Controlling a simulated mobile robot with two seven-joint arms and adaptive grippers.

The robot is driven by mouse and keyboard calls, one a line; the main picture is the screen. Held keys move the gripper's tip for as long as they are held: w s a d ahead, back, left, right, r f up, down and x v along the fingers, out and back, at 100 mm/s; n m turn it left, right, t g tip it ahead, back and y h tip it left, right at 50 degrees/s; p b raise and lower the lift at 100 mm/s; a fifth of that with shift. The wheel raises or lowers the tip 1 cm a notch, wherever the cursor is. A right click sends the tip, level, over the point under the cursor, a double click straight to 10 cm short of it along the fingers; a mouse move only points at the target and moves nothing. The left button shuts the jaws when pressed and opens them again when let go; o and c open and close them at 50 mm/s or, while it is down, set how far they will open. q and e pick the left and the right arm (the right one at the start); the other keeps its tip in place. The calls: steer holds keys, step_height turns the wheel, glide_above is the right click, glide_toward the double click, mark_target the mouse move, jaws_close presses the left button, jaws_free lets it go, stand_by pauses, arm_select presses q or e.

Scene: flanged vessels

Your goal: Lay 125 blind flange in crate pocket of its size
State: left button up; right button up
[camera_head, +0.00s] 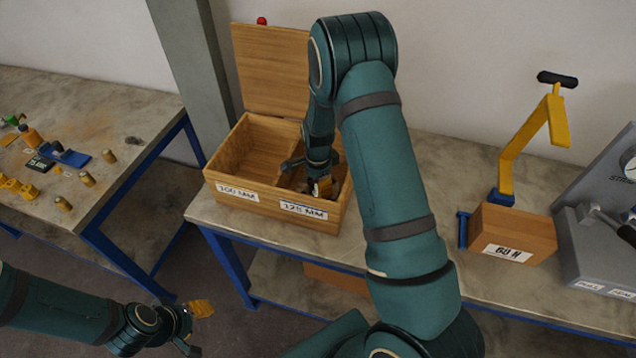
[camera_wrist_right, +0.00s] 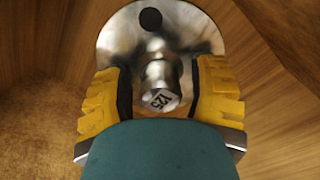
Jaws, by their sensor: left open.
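The 125 blind flange (camera_wrist_right: 195,32) is a round metal disc with a dark hole and an upright stub marked 125 (camera_wrist_right: 160,85). It shows in the right wrist view, inside wooden walls. My right gripper (camera_wrist_right: 158,78) is open around the stub, with a gap on each side. In the head view my right gripper (camera_head: 322,187) reaches down into the right pocket of the wooden crate (camera_head: 262,204), labelled 125 MM; the arm hides most of that pocket. The left pocket, labelled 100 MM, looks empty. My left gripper (camera_head: 193,328) is open and empty, low at the left, away from the crate.
The crate's lid (camera_head: 270,70) stands open at the back. A wooden block labelled 60 N (camera_head: 510,235) with a yellow lever (camera_head: 530,140) and a grey instrument (camera_head: 600,245) stand to the right. A side table (camera_head: 110,190) at left holds small parts. A grey column (camera_head: 185,60) rises behind.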

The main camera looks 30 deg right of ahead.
steer(key=shift+r, duration=0.15)
step_height(320, 180, up, 12)
steer(key=shift+f+p, duration=0.1)
steer(key=shift+p, duration=0.5)
stand_by(0.3)
